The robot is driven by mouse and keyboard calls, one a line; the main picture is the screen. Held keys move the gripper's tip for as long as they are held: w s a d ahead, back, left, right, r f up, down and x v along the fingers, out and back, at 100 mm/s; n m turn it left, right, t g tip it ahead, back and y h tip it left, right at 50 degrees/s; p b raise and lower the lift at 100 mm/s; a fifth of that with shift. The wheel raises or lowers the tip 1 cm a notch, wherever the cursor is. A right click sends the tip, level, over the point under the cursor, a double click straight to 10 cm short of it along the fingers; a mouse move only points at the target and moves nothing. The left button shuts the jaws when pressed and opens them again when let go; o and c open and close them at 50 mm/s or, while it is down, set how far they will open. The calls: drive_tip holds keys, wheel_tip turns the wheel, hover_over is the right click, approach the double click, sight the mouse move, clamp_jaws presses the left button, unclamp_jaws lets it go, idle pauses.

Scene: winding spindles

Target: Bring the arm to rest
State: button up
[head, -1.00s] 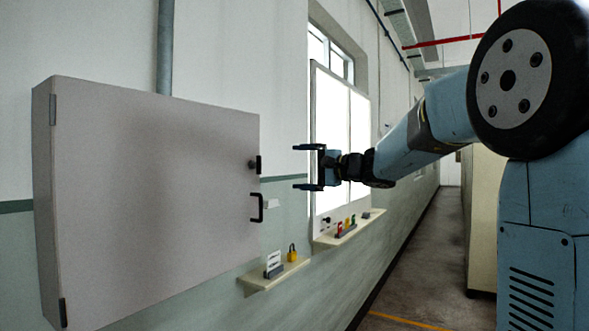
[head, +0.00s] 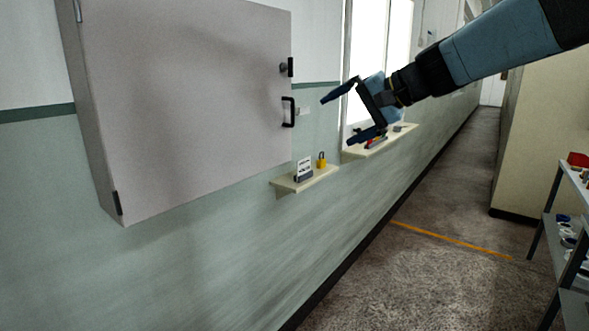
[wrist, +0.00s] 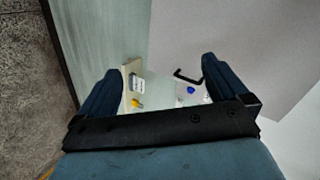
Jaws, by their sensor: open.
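My gripper (head: 341,117) is at the upper middle of the head view, at the end of my blue arm reaching in from the upper right. Its two dark fingers are spread wide with nothing between them. In the wrist view the fingers (wrist: 155,85) also stand apart. The gripper is to the right of the grey wall cabinet (head: 190,100), apart from its black handle (head: 288,112) in the head view. The cabinet door looks shut.
A small wall shelf (head: 318,180) holds a white card (head: 303,168) and a yellow padlock (head: 321,160). A second shelf (head: 385,142) with small items lies behind the gripper. A rack (head: 552,215) stands at the right. The floor (head: 400,280) between is clear.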

drive_tip(key=s+d+f+n+h, duration=0.2)
drive_tip(key=s+d+f+h, duration=0.3)
drive_tip(key=s, duration=0.5)
drive_tip(key=s+d+f+n+g+h, duration=0.1)
drive_tip(key=s+d+f+h, duration=0.3)
drive_tip(key=s+d+f, duration=0.3)
drive_tip(key=s+f, duration=0.2)
drive_tip(key=s, duration=0.1)
drive_tip(key=shift+d+f+n+h, duration=0.2)
drive_tip(key=shift+d+n+h, duration=0.1)
drive_tip(key=shift+n+h, duration=0.1)
drive_tip(key=shift+s, duration=0.1)
